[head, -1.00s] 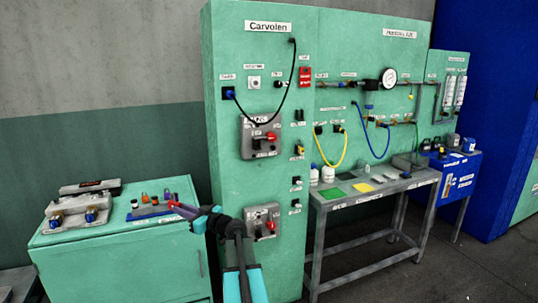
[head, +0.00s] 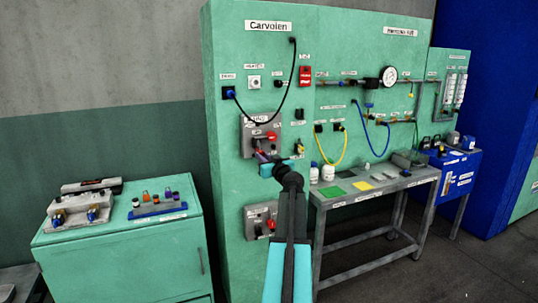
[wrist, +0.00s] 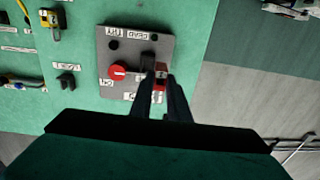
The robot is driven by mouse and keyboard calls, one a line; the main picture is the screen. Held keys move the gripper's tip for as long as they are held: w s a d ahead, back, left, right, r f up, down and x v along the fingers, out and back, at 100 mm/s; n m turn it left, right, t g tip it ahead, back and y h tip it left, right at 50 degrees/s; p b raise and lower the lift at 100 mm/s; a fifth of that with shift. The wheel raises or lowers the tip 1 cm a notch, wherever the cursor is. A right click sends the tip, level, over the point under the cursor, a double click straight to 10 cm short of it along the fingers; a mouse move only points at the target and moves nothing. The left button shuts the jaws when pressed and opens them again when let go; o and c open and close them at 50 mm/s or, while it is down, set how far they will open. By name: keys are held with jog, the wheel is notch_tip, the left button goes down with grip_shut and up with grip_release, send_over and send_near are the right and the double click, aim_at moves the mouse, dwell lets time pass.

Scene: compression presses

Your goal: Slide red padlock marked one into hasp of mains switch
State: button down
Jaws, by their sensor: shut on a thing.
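My gripper (wrist: 166,100) is shut on a small red padlock (wrist: 160,72), which shows between and just beyond the fingertips in the wrist view. Its marking cannot be read. The padlock is in front of the upper grey switch plate (wrist: 106,44), which has a red knob (wrist: 118,71). A dark part, perhaps the hasp (wrist: 148,62), is right beside the padlock; whether they touch or the shackle is through it cannot be told. In the head view my gripper (head: 267,161) is at the lower part of that same plate (head: 247,135), below the red knob (head: 271,136).
A second grey switch plate (head: 252,215) with a red knob is lower on the green cabinet (head: 229,180). A black cable hangs above the upper plate. A yellow padlock-like item (wrist: 50,18) hangs beside it. A bench (head: 345,200) stands right, a green cabinet (head: 120,245) left.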

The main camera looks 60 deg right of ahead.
jog(key=shift+s+d+r+h, duration=0.3)
jog(key=shift+s+d+r, duration=0.3)
jog(key=shift+s+d, duration=0.25)
jog(key=shift+s+a+f+b, duration=0.1)
jog(key=shift+f+b, duration=0.05)
jog(key=shift+b, duration=0.7)
jog(key=shift+b+x, duration=1.4)
jog(key=shift+x, duration=1.5)
jog(key=shift+m+b, duration=0.3)
jog(key=shift+b, duration=1.65)
jog(key=shift+b+x, duration=0.75)
jog(key=shift+x, duration=0.4)
dwell(0.3)
